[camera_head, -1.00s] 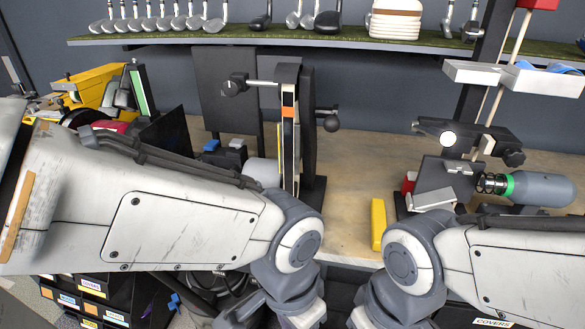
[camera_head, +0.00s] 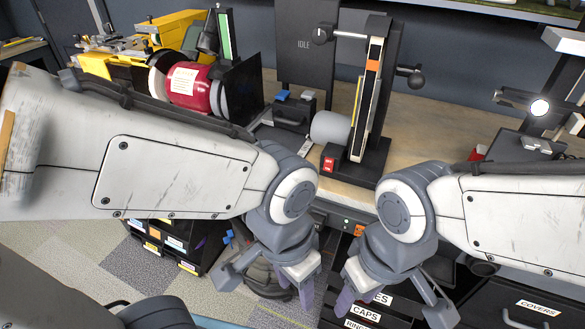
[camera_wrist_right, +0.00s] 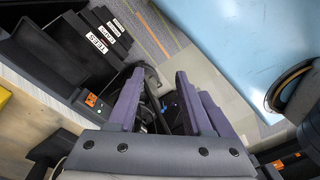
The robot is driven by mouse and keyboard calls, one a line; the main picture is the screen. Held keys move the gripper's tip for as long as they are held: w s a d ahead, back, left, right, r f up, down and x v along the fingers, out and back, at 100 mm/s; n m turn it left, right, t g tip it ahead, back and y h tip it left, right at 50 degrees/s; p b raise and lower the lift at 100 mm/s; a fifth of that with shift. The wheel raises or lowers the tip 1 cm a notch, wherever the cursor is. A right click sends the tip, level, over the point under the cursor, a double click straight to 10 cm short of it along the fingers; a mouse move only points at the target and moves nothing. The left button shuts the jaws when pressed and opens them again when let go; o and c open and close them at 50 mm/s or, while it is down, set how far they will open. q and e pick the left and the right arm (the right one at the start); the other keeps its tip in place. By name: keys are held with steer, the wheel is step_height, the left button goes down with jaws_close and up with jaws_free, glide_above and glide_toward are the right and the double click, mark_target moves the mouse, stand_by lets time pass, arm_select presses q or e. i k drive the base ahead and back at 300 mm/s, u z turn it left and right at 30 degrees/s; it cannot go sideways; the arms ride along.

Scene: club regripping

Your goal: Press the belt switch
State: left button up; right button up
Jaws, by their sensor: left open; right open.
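The belt switch (camera_head: 329,163) is a small red rocker at the lower left front of the belt machine's base. The belt machine (camera_head: 370,95) has an upright belt on a black stand on the bench. My left gripper (camera_head: 268,290) hangs open and empty below and left of the switch, in front of the bench edge. My right gripper (camera_head: 394,302) is open and empty, below and right of the switch. In the right wrist view my right gripper's purple fingers (camera_wrist_right: 158,105) are spread, with nothing between them. Neither gripper touches the switch.
A black panel reading IDLE (camera_head: 306,45) stands behind the belt machine. A red tank (camera_head: 190,88) and yellow tools (camera_head: 120,62) are at the left. Labelled drawers (camera_head: 368,311) sit below the bench.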

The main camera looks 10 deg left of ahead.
mark_target(328, 162)
steer(key=u, duration=0.05)
steer(key=k, duration=1.3)
steer(key=z, duration=0.3)
steer(key=i, duration=0.9)
steer(key=u, duration=0.25)
